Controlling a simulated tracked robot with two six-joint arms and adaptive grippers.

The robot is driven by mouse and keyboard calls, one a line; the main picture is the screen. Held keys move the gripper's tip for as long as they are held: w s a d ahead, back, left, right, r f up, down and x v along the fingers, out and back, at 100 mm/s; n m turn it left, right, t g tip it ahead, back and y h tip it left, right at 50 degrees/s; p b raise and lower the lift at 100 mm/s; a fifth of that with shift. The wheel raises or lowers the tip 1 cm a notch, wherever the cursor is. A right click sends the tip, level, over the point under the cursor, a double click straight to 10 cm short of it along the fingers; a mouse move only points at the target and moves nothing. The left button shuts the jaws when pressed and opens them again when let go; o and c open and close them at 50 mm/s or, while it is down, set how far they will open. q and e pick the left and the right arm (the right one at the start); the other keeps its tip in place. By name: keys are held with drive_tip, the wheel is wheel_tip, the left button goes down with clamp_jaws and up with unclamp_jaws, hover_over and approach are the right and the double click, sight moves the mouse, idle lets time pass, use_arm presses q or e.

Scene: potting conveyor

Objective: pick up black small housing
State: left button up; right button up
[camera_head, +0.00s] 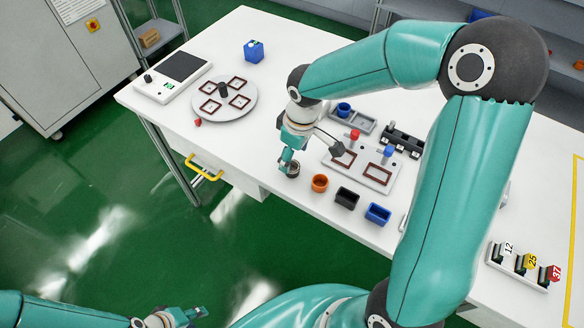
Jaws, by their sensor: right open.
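A small round dark housing (293,172) stands near the front edge of the white table, at my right gripper's fingertips. My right gripper (289,163) points down over it with open jaws; whether the fingers touch it cannot be told. A black square housing (346,198) with an open top stands to the right, between an orange round housing (320,183) and a blue square housing (378,214). My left gripper (192,315) is low at the bottom of the view, away from the table; its jaw opening is unclear.
A grey fixture plate (365,172) with brown square frames lies behind the housings. A round turntable (224,102), a scale (172,77) and a blue box (253,50) are at the left. Numbered blocks (524,265) stand at the right. My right arm hides part of the table.

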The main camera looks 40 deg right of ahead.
sight(293, 165)
wheel_tip(293, 165, down, 4)
drive_tip(key=shift+w+a+f, duration=0.1)
drive_tip(key=shift+f, duration=0.05)
drive_tip(key=shift+c, duration=0.4)
drive_tip(key=c, duration=0.8)
